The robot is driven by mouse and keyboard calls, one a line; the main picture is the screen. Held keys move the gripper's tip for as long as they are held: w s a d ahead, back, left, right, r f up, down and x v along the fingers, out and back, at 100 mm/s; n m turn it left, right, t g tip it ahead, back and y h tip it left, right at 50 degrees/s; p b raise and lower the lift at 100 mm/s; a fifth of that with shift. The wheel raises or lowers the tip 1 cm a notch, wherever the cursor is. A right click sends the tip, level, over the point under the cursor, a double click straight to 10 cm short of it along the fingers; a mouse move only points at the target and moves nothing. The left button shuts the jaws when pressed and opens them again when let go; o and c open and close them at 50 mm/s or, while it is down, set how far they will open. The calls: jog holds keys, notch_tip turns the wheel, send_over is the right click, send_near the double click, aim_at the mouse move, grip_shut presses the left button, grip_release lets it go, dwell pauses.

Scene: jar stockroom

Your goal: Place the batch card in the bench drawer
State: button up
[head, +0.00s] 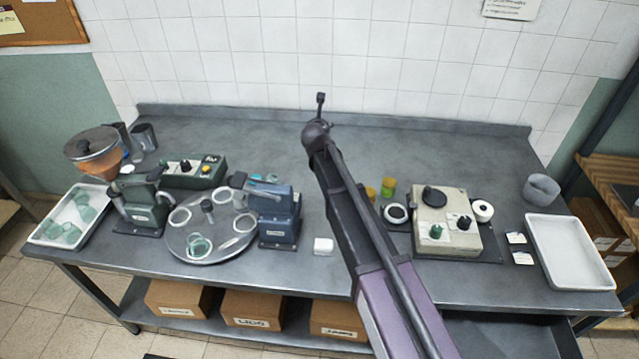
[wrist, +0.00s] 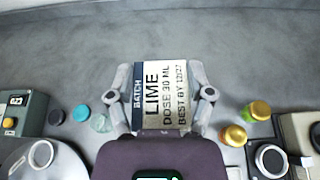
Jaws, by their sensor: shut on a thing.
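My gripper (wrist: 161,85) is shut on the batch card (wrist: 163,98), with one finger at each side edge. The card is white with a dark blue band marked BATCH and reads LIME, DOSE 30 ML, BEST BY 12/27. In the wrist view it is above the grey bench top. In the head view my arm reaches over the middle of the bench toward the back, and the card cannot be made out. A dark recess, which looks like the open bench drawer (head: 510,338), shows below the front edge at the right; its inside is mostly cut off.
A turntable (head: 190,243) with jars and a blue machine (head: 277,215) stand left of my arm. A beige control box (head: 445,222), two small cards (head: 516,238) and a white tray (head: 570,252) are at the right. A small white block (head: 323,245) lies near the front. The back is clear.

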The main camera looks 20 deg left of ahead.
jog(key=shift+a+f, duration=0.15)
jog(key=shift+f, duration=0.4)
jog(key=shift+s+f+b, duration=0.1)
jog(key=shift+f+b, duration=0.05)
jog(key=shift+b, duration=0.4)
notch_tip(320, 180, down, 17)
jog(key=b, duration=1.7)
jog(key=shift+d, duration=0.3)
jog(key=shift+f, duration=0.1)
notch_tip(320, 180, down, 6)
jog(key=b, duration=0.6)
jog(key=shift+f, duration=0.15)
jog(key=shift+f+b, duration=1.85)
jog(key=shift+b, duration=0.2)
